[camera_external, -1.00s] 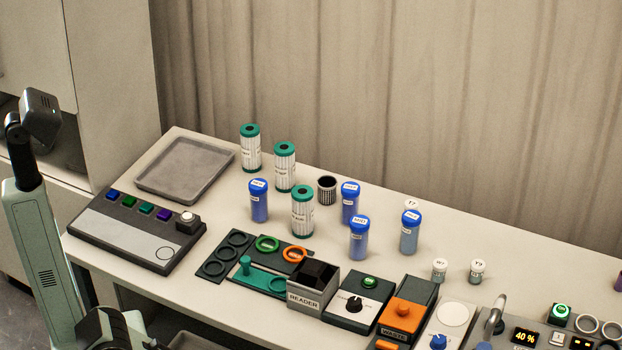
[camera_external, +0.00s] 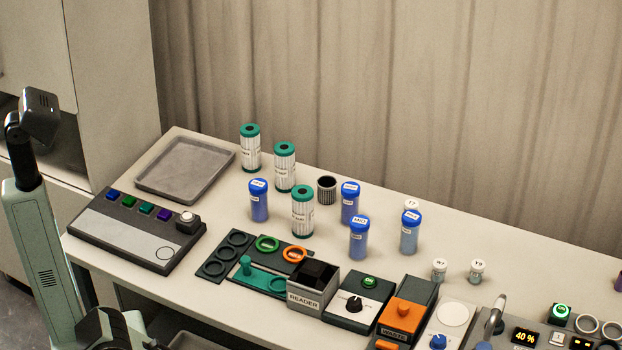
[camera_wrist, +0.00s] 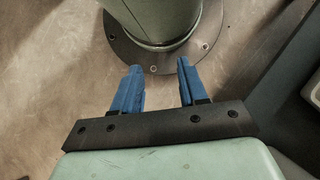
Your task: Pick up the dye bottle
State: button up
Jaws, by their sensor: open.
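Several blue-capped bottles stand upright on the table in the external view, among them one at the left (camera_external: 259,203), one in the middle (camera_external: 350,205), one in front (camera_external: 359,240) and one at the right (camera_external: 409,235). Small white-capped vials (camera_external: 439,270) stand further right. The labels are too small to tell which is the dye bottle. In the wrist view my gripper (camera_wrist: 159,66) is open and empty, its two blue fingers apart over the floor beside my base. No bottle shows in the wrist view. My fingers are not visible in the external view.
Green-capped white cylinders (camera_external: 302,215) and a dark cup (camera_external: 327,190) stand close among the bottles. A grey tray (camera_external: 185,170) lies at the back left. A button panel (camera_external: 135,232), a reader box (camera_external: 313,290) and a waste box (camera_external: 407,308) line the front.

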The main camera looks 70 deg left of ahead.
jog(key=o, duration=0.8)
jog(key=shift+o, duration=0.2)
